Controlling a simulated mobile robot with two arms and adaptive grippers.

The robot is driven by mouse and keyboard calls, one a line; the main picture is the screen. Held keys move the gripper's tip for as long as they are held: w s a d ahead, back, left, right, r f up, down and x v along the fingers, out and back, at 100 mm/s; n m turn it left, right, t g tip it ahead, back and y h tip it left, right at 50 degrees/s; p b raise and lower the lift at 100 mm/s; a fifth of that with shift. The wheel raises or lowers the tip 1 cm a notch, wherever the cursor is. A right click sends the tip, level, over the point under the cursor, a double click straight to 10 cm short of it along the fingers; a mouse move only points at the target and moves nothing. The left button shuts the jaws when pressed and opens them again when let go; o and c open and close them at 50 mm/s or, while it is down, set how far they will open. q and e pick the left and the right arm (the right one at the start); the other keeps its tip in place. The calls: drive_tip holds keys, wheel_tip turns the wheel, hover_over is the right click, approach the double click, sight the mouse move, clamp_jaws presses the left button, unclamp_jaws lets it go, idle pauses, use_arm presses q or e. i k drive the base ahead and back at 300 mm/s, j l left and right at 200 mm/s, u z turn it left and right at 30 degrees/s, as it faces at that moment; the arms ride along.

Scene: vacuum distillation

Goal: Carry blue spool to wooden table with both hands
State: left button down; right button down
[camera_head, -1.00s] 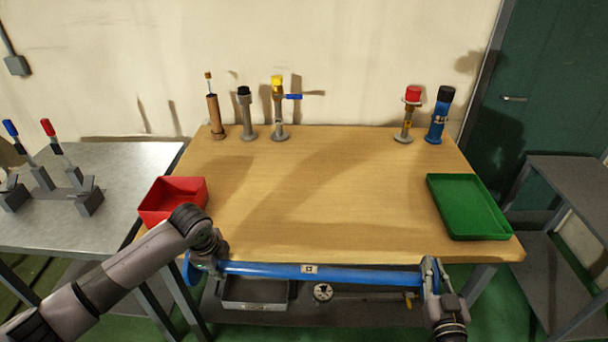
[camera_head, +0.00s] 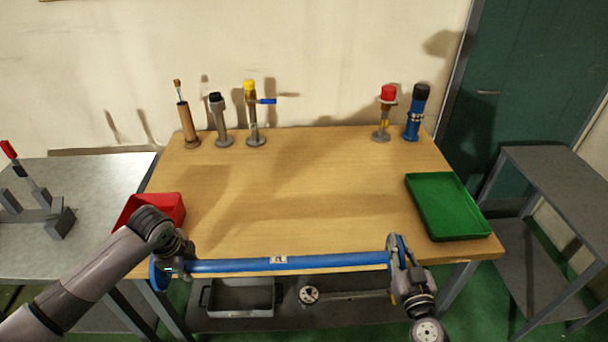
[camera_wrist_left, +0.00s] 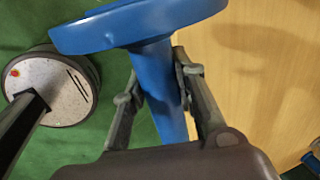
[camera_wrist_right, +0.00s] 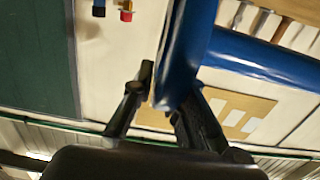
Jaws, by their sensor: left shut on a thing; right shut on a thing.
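The blue spool (camera_head: 330,261) is a long blue bar with a small white label and a flange at each end. It lies level along the near edge of the wooden table (camera_head: 300,200) in the head view; I cannot tell whether it touches the table. My left gripper (camera_head: 172,266) is shut on its left end; the left wrist view shows the fingers (camera_wrist_left: 160,90) on both sides of the blue pipe beside the flange. My right gripper (camera_head: 396,262) is shut at its right end; the right wrist view shows the fingers (camera_wrist_right: 172,100) at the blue flange (camera_wrist_right: 188,50).
A red bin (camera_head: 165,207) stands at the table's left and a green tray (camera_head: 450,235) at its right. Several upright fittings, including a yellow-topped one (camera_head: 252,120) and a blue cylinder (camera_head: 415,115), line the back. The table's middle is clear. A grey box (camera_head: 240,298) sits below.

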sight(280, 185)
drive_tip(key=i, duration=1.35)
